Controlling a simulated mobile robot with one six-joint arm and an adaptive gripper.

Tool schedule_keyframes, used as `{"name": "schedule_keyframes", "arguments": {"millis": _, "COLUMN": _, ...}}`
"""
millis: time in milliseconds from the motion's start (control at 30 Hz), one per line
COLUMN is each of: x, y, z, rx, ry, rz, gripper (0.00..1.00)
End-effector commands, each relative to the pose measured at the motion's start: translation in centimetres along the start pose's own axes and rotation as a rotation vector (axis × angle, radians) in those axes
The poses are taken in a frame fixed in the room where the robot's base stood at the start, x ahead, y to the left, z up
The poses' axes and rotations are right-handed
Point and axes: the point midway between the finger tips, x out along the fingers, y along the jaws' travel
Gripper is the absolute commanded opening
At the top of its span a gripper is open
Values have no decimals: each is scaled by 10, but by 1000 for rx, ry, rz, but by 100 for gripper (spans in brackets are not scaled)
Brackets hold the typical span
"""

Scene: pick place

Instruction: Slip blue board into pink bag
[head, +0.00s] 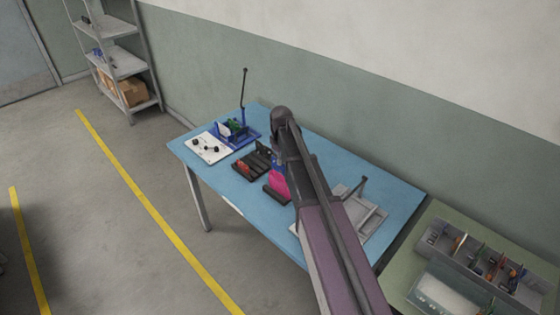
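The pink bag (279,183) stands upright at a dark holder (274,194) near the middle of the blue table. My arm crosses in front and hides its right side. A small blue patch (277,159) shows directly above the bag, beside my arm. It may be the blue board, but it is too small to be sure. I cannot tell whether it touches the bag or is held. My arm reaches over the table and bends down near the bag. My gripper's fingers are hidden or too small to make out.
The blue table (330,158) also carries a dark tray (250,166) with a red item, a white panel (208,147), a blue fixture (240,136) with a green board and a tall post, and a grey frame (362,214). Grey part bins (478,262) stand at the right.

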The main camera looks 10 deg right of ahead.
Motion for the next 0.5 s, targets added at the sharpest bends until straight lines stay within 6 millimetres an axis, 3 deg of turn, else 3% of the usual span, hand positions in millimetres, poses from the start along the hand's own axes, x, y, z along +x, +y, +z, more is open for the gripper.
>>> {"name": "schedule_keyframes", "arguments": {"millis": 500, "x": 34, "y": 0, "z": 0, "rx": -1, "ry": 0, "rz": 0, "gripper": 0}}
